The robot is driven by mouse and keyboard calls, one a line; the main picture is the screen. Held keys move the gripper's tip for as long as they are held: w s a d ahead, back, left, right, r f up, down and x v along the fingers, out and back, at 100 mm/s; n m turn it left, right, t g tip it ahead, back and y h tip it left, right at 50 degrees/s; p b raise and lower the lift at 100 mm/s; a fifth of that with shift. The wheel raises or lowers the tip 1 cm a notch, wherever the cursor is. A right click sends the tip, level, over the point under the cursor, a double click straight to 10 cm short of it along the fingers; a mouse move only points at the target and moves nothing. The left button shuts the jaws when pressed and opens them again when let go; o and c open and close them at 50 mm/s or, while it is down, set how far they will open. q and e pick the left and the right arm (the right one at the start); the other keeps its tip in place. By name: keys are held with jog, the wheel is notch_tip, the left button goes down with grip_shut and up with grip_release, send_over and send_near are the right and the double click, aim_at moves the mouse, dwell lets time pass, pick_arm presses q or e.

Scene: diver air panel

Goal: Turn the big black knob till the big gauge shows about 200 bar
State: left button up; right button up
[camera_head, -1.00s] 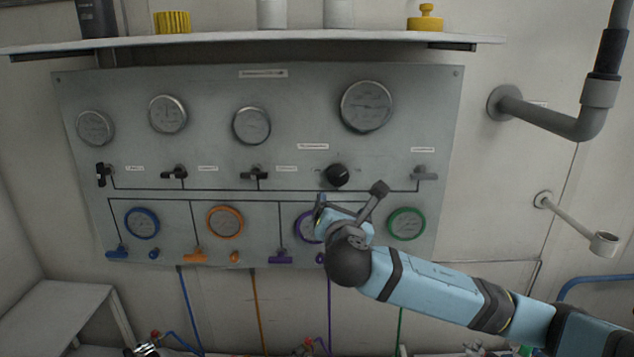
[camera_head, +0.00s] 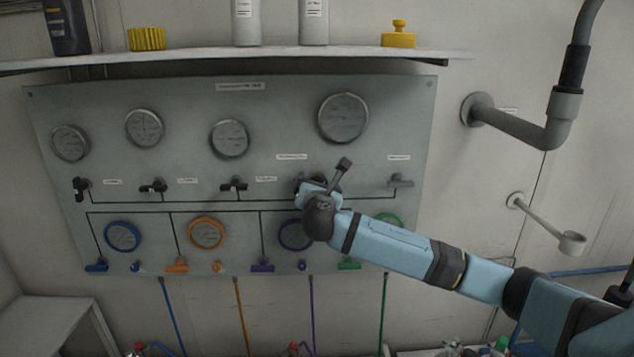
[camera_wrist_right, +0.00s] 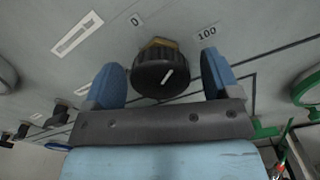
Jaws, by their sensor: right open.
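The big black knob (camera_wrist_right: 158,78) is ribbed, with a white mark line and a brass-coloured part behind it. In the wrist view it sits between the two blue fingers of my right gripper (camera_wrist_right: 162,84), with a gap on both sides. The gripper is open around it. In the head view my right gripper (camera_head: 318,188) is at the panel and mostly hides the knob. The big gauge (camera_head: 343,118) is round with a silver rim, above the knob; its needle is too small to read. My left gripper is not in view.
The grey panel (camera_head: 270,95) also carries several smaller gauges, black valve handles and coloured gauges below. A shelf (camera_head: 230,56) runs above; a grey pipe (camera_head: 515,120) juts out at right.

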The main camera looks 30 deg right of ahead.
jog(key=shift+w+d, duration=0.1)
jog(key=shift+w, duration=0.05)
jog(key=c, duration=0.9)
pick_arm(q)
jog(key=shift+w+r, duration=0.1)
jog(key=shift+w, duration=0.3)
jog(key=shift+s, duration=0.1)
pick_arm(e)
jog(key=shift+f+m, duration=0.1)
jog(key=shift+m, duration=0.2)
